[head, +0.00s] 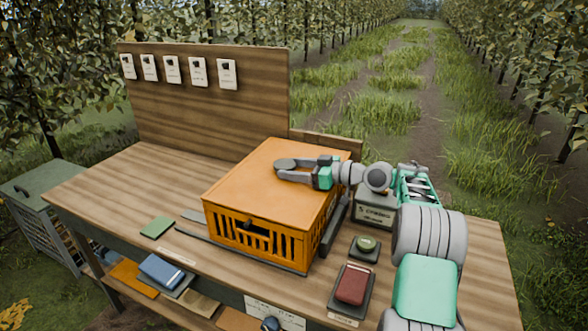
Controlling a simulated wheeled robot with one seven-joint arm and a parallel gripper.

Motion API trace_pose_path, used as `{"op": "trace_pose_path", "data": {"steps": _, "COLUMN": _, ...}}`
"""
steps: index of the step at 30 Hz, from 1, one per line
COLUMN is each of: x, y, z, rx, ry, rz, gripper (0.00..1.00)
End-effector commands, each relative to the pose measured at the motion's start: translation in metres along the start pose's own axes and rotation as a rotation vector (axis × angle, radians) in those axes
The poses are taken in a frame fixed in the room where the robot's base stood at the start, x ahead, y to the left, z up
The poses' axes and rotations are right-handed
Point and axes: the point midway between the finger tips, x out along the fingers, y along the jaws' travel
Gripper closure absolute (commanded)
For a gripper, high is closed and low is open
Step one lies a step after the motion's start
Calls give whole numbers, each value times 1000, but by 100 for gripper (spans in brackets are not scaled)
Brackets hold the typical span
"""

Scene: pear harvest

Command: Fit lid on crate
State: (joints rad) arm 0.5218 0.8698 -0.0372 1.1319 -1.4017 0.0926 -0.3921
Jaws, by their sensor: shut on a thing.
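The orange crate (258,240) stands on the wooden table, with slatted sides and a dark handle on its front. The flat orange lid (262,188) covers the crate's top, and its edges look in line with the crate's walls. Whether a thin gap is left under the lid cannot be told. My gripper (284,170) reaches in from the right, low over the middle of the lid, and is shut on the lid. The part gripped is mostly hidden by the fingers.
A wooden back panel (205,105) with several white cards rises behind. A grey box (375,213), a green item (366,244) and a red block (352,285) lie right of the crate. A green pad (158,227) lies left. The table's left end is clear.

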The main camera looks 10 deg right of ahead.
Motion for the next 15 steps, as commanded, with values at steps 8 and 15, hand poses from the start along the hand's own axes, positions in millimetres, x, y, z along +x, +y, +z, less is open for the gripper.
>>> {"op": "trace_pose_path", "data": {"steps": 8, "x": 1, "y": 0, "z": 5, "rx": -2, "ry": 1, "rz": 0, "gripper": 95}}
{"op": "trace_pose_path", "data": {"steps": 15, "x": 1, "y": 0, "z": 5, "rx": -1, "ry": 1, "rz": 0, "gripper": 30}}
